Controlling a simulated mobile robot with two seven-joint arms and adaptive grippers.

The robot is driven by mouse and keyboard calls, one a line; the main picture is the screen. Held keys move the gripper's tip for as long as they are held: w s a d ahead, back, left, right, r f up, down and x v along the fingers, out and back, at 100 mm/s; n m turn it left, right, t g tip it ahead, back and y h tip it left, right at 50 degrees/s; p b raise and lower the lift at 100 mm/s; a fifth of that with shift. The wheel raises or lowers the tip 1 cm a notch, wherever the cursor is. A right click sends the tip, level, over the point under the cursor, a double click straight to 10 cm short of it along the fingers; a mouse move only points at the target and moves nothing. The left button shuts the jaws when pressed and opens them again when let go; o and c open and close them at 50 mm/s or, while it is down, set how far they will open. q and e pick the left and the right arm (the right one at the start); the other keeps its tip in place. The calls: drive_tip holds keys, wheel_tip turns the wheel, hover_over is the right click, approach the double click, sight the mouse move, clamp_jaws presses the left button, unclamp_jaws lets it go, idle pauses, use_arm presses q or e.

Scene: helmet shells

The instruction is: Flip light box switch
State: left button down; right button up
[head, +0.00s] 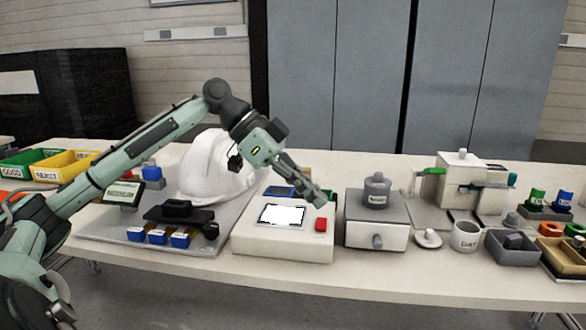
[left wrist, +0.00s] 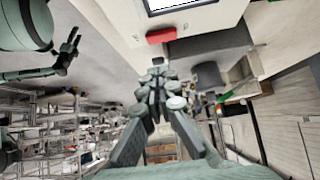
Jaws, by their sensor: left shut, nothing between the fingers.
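The light box (head: 285,247) is a low white box on the table, with a bright lit panel (head: 282,214) on top. Its red switch (head: 321,224) is at the right of the top face. It also shows in the left wrist view (left wrist: 161,35), beyond my fingertips. I cannot tell which way it is tipped. My left gripper (head: 320,200) is shut and empty, pointing down just above the switch, apparently apart from it. Its closed fingers show in the left wrist view (left wrist: 155,82). Another green gripper (left wrist: 72,52), seemingly my right one, shows small at the left there.
A white helmet shell (head: 213,165) stands left of the light box, behind blue-labelled blocks. A grey-topped box (head: 375,235) with a knob stands close at the right. A mug (head: 465,236) and grey tray (head: 510,247) are farther right. Green and yellow bins stand far left.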

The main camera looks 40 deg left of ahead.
sight(324, 226)
use_arm(q)
drive_tip(key=shift+a+f, duration=0.15)
drive_tip(key=shift+f, duration=1.6)
use_arm(e)
drive_tip(key=shift+d+r, duration=0.1)
drive_tip(key=shift+r, duration=0.75)
use_arm(q)
drive_tip(key=shift+s+f, duration=0.15)
drive_tip(key=shift+f, duration=0.1)
use_arm(e)
drive_tip(key=shift+r, duration=0.2)
